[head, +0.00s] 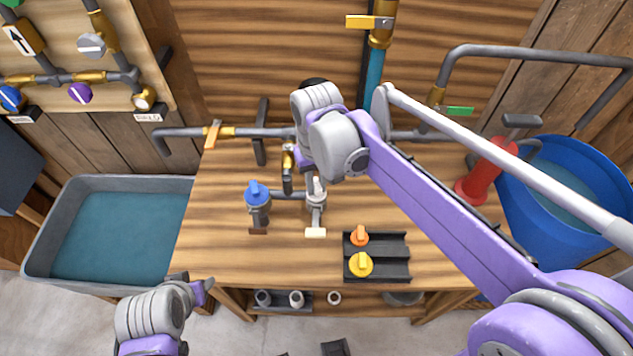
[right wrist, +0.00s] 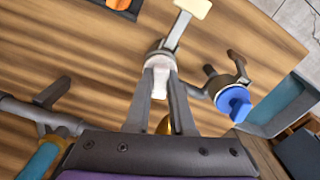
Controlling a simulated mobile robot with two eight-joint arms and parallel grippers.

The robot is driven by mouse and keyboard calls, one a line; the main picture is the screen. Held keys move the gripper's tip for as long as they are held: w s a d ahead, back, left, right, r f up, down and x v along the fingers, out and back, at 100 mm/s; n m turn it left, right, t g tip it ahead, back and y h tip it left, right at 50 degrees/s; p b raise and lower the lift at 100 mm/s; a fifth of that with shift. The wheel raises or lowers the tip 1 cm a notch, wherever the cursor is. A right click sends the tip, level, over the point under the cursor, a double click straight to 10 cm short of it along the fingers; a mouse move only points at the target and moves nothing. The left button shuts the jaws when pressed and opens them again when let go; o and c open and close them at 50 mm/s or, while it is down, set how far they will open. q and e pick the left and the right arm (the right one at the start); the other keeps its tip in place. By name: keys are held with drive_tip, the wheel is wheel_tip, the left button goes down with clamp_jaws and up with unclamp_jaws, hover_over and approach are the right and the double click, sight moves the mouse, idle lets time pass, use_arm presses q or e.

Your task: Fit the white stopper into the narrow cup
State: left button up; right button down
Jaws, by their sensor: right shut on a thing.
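The white stopper (right wrist: 160,82) is between the fingertips of my right gripper (right wrist: 162,84), which is shut on its handle. In the head view my right gripper (head: 314,182) is over the cup with the pale tag, and the stopper (head: 318,190) shows just below it. That narrow cup (head: 316,203) stands upright on the pipework. The stopper is at the cup's mouth; I cannot tell how deep it sits. A blue stopper (head: 257,191) sits in the neighbouring cup (head: 258,210). My left gripper (head: 204,286) is at the table's front left, its jaws unclear.
A dark tray (head: 394,268) holds an orange stopper (head: 359,236) and a yellow stopper (head: 361,264). A water trough (head: 62,205) is left, a blue tub (head: 575,190) and red pump (head: 485,172) right. Pipes run behind the cups. The table's front left is clear.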

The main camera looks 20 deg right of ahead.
drive_tip(key=shift+f+b, duration=0.35)
drive_tip(key=shift+f, duration=0.25)
idle(0.3)
drive_tip(key=c, duration=0.7)
unclamp_jaws()
drive_tip(key=shift+r, duration=0.1)
wheel_tip(320, 180, up, 11)
drive_tip(key=shift+f+p, duration=0.15)
drive_tip(key=shift+p, duration=0.25)
drive_tip(key=s+d+f+t, duration=0.1)
drive_tip(key=s+d+f, duration=0.1)
drive_tip(key=s+f, duration=0.2)
drive_tip(key=s+d+f+t, duration=0.2)
drive_tip(key=s+f, duration=0.3)
drive_tip(key=f, duration=0.1)
drive_tip(key=s+d+f+t, duration=0.2)
drive_tip(key=s+f, duration=0.3)
drive_tip(key=shift+d+f+m, duration=0.3)
drive_tip(key=shift+m, duration=0.1)
